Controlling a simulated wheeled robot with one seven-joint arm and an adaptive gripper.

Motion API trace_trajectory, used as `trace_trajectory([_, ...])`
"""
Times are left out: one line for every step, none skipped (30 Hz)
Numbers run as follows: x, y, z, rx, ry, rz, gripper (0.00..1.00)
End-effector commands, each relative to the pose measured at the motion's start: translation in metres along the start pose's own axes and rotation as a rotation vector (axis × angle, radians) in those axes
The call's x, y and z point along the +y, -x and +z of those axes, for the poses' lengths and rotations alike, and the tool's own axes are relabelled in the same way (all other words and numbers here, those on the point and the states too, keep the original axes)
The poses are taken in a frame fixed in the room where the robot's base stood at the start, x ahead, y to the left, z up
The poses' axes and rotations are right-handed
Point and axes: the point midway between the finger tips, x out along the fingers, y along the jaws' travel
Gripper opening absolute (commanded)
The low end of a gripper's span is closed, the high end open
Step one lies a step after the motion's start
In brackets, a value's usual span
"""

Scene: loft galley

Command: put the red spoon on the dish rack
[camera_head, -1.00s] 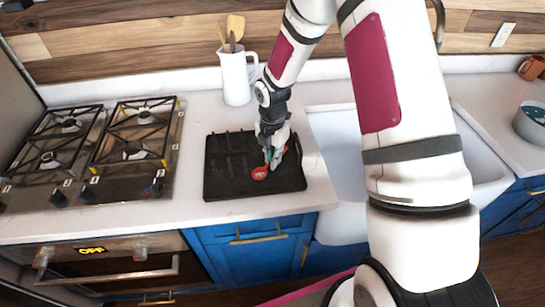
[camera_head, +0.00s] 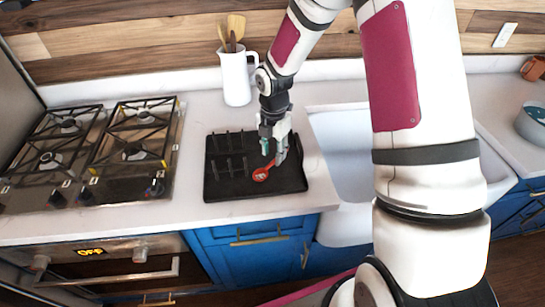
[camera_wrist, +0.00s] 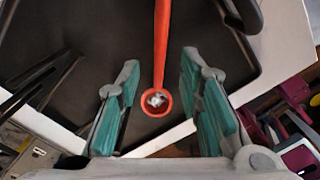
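The red spoon (camera_head: 261,174) lies on the black dish rack (camera_head: 230,184), with its bowl toward the rack's front side. In the wrist view the spoon (camera_wrist: 158,60) shows its bowl near the rack's edge (camera_wrist: 215,95), between and beyond my fingers. My gripper (camera_head: 273,155) is just above the rack, over the spoon's handle. In the wrist view my gripper (camera_wrist: 160,100) has its two teal-padded fingers apart, and neither touches the spoon. Part of the handle is hidden behind the gripper in the head view.
The rack has upright prongs (camera_head: 228,140) at its back and left. A white pitcher with wooden utensils (camera_head: 236,78) stands behind it. The gas stove (camera_head: 130,150) is to the left and the white sink (camera_head: 340,150) to the right. Counter is clear in front of the rack.

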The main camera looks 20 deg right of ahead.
Motion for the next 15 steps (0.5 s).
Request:
trace_trajectory([0.002, 0.011, 0.003, -0.004, -0.002, 0.005, 0.33])
trace_trajectory([0.002, 0.018, 0.003, -0.005, -0.001, 0.005, 0.33])
trace_trajectory([0.002, 0.026, 0.003, -0.005, -0.002, 0.005, 0.33])
trace_trajectory([0.002, 0.033, 0.003, -0.004, -0.002, 0.005, 0.33])
trace_trajectory([0.001, 0.039, 0.002, -0.004, -0.002, 0.005, 0.33])
trace_trajectory([0.001, 0.046, 0.002, -0.004, -0.002, 0.004, 0.33])
trace_trajectory([0.001, 0.052, 0.002, -0.003, -0.003, 0.004, 0.33])
trace_trajectory([0.001, 0.058, 0.002, -0.004, -0.003, 0.004, 0.33])
trace_trajectory([0.001, 0.064, 0.002, -0.004, -0.002, 0.003, 0.33])
trace_trajectory([0.001, 0.068, 0.001, -0.003, -0.001, 0.003, 0.33])
trace_trajectory([0.001, 0.072, 0.001, -0.003, -0.001, 0.003, 0.33])
trace_trajectory([0.001, 0.077, 0.001, -0.002, -0.001, 0.003, 0.33])
trace_trajectory([0.0, 0.08, 0.001, -0.002, -0.002, 0.002, 0.33])
trace_trajectory([0.0, 0.082, 0.001, -0.002, -0.002, 0.002, 0.33])
trace_trajectory([0.001, 0.085, 0.001, -0.002, -0.002, 0.002, 0.33])
